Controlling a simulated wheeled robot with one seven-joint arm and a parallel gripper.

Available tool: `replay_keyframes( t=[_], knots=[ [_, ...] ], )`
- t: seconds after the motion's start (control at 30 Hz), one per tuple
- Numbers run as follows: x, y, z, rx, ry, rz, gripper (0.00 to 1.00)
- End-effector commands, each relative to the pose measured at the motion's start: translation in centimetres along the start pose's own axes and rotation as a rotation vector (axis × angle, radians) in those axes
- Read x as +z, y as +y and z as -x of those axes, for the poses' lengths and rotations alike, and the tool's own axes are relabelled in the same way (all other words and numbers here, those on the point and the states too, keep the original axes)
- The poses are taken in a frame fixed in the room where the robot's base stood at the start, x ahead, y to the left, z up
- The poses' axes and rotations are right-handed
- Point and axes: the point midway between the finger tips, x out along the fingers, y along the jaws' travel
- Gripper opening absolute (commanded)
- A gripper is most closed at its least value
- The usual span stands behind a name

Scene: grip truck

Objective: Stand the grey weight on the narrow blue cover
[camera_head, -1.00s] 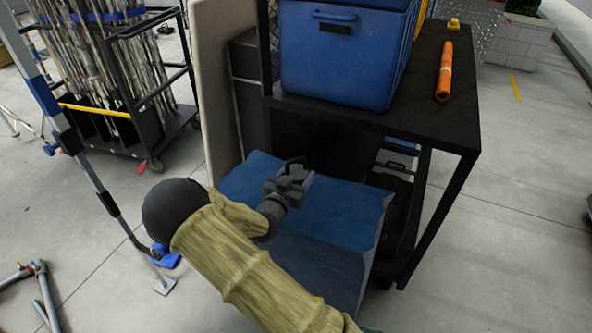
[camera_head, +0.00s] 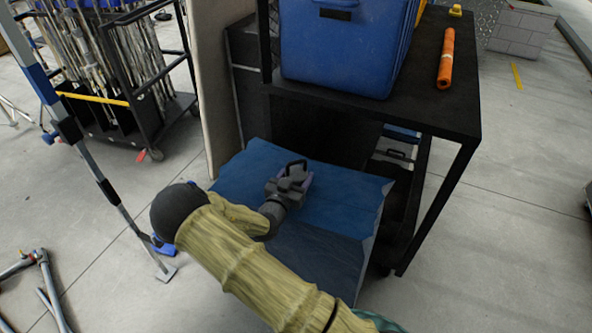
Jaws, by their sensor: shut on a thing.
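A blue cover (camera_head: 338,208) lies over a box-like stand in the middle of the camera_head view, with its sides hanging down. My gripper (camera_head: 290,187) is above the cover's top, near its middle. It is shut on the grey weight (camera_head: 293,176), a small dark thing with a black loop handle standing up at its far side. The fingers and my arm hide much of the weight. I cannot tell whether its underside touches the cover or hangs a little above it.
A black cart (camera_head: 443,112) stands behind the cover, bearing a blue cooler (camera_head: 340,52) and an orange roll (camera_head: 446,59). A pale board (camera_head: 212,85) stands at the left. A wheeled rack of poles (camera_head: 110,75) is further left. Bare floor (camera_head: 500,250) lies at the right.

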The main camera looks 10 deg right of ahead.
Motion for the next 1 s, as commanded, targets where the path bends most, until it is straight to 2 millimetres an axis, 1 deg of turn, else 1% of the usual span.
replay_keyframes(
  t=[0.03, 0.33, 0.37, 0.4, 0.47, 0.73, 0.83, 0.97, 1.0],
  knots=[
    [-0.4, 0.0, -0.1, 0.001, 0.010, -0.004, 0.00],
    [-0.1, 0.0, -0.1, 0.001, 0.010, -0.004, 0.00],
    [0.2, 0.0, 0.0, 0.001, 0.001, -0.001, 0.66],
    [0.1, 0.0, 0.0, 0.001, 0.001, 0.000, 0.73],
    [0.1, 0.0, 0.0, 0.001, 0.001, 0.000, 0.84],
    [0.1, 0.0, 0.0, 0.001, 0.001, 0.000, 0.84],
    [-0.2, 0.0, 0.0, 0.000, 0.001, 0.000, 0.84],
    [0.0, -0.1, 1.3, -0.001, 0.000, -0.001, 0.84],
    [0.0, -0.1, 1.9, -0.001, 0.001, -0.001, 0.84]
  ],
)
